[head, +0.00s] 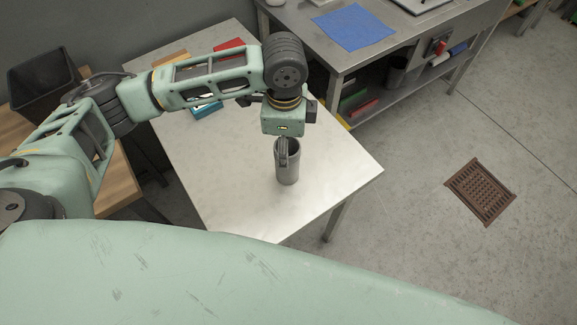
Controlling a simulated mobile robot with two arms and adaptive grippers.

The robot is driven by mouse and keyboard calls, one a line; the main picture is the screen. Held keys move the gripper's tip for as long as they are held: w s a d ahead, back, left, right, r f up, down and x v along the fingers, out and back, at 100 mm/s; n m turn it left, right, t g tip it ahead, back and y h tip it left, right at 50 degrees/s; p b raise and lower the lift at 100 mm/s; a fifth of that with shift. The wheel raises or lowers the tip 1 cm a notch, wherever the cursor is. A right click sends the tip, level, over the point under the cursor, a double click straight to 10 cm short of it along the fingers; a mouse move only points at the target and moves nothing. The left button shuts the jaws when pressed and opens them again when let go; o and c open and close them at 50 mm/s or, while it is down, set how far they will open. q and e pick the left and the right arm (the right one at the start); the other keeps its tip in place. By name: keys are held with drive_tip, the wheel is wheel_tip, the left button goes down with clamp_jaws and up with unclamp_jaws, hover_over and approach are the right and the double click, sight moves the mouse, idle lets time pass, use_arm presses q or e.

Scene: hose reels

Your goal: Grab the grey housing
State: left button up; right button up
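The grey housing, an open-topped grey cylinder (288,175), stands upright on the pale metal table (240,190). My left gripper (283,154) points down from the green arm, directly over the housing. A dark finger overlaps the housing's upper left side and rim. I cannot tell whether it is inside the wall, outside it or touching. The other finger is not clearly visible, so the grip is unclear. My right gripper is out of view.
A red item (229,45) and a blue item (207,109) lie farther back on the table, partly behind my arm. A steel bench with a blue mat (353,27) stands at the back right. The table's front is clear. A brown floor grate (480,190) lies right.

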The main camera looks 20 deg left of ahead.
use_arm(q)
drive_tip(key=f, duration=0.2)
drive_tip(key=f+p, duration=0.1)
drive_tip(key=f, duration=0.2)
drive_tip(key=f+p, duration=0.1)
drive_tip(key=f, duration=0.2)
drive_tip(key=shift+w+d, duration=0.1)
drive_tip(key=shift+w, duration=0.2)
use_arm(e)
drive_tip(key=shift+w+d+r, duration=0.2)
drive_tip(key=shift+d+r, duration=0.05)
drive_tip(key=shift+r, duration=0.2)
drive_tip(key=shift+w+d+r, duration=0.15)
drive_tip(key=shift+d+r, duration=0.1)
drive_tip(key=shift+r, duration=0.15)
use_arm(q)
drive_tip(key=shift+c, duration=0.3)
drive_tip(key=c, duration=1.3)
